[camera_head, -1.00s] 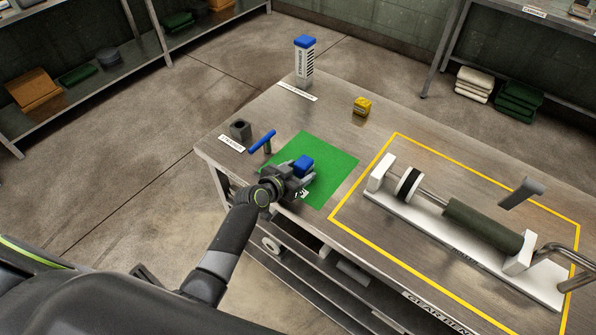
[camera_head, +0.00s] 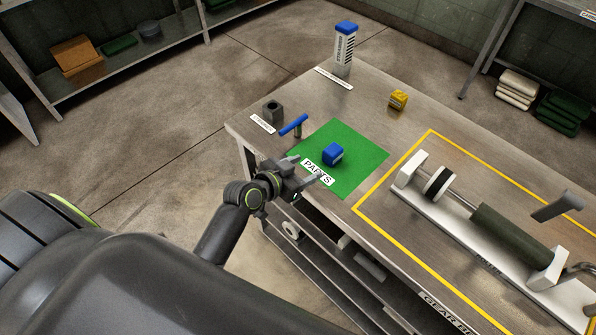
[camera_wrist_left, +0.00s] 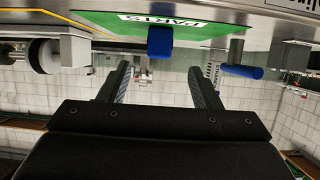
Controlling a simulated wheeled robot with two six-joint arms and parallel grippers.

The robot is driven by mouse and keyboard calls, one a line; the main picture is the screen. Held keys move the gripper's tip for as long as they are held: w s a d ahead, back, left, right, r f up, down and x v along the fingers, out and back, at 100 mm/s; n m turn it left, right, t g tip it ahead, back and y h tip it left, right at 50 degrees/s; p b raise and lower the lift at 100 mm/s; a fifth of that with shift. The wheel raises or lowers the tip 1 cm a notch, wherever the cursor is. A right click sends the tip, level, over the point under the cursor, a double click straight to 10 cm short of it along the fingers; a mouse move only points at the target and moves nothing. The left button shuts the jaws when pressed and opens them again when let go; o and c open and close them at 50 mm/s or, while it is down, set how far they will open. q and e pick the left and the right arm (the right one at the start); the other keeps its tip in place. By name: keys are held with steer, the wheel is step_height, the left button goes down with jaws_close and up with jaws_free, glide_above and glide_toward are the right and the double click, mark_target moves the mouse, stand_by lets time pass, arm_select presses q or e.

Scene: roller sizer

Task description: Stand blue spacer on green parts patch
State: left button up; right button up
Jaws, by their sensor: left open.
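The blue spacer (camera_head: 333,154) rests on the green parts patch (camera_head: 365,160), near its middle, with nothing gripping it. I cannot tell for sure whether it stands on its end. My left gripper (camera_head: 307,173) is open and empty at the patch's near edge, by the PARTS label, apart from the spacer. In the left wrist view, which is upside down, the spacer (camera_wrist_left: 160,40) shows beyond the gap between the two spread fingers (camera_wrist_left: 160,74), with the green patch (camera_wrist_left: 205,27) behind it. My right gripper is not in view.
A blue-handled tool (camera_head: 294,125) and a dark hex nut (camera_head: 272,111) stand left of the patch. A blue-capped white column (camera_head: 345,45) and a yellow block (camera_head: 398,99) are farther back. The roller device (camera_head: 500,232) lies right, inside a yellow outline.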

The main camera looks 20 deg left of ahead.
arm_select(q)
steer(key=shift+v, duration=0.9)
steer(key=s+a+f+n+g+y, duration=0.1)
steer(key=s+a+n+g+y, duration=0.25)
steer(key=s, duration=0.95)
steer(key=s+a+n+g+y, duration=0.1)
steer(key=s+a+g+y, duration=0.35)
steer(key=s, duration=0.85)
step_height(320, 180, down, 26)
steer(key=a+g+h, duration=0.2)
steer(key=a, duration=0.1)
steer(key=s+d+f+g, duration=0.1)
steer(key=s+f, duration=1.4)
steer(key=shift+s+d+g, duration=0.2)
steer(key=shift+d+g, duration=0.1)
steer(key=shift+d, duration=0.05)
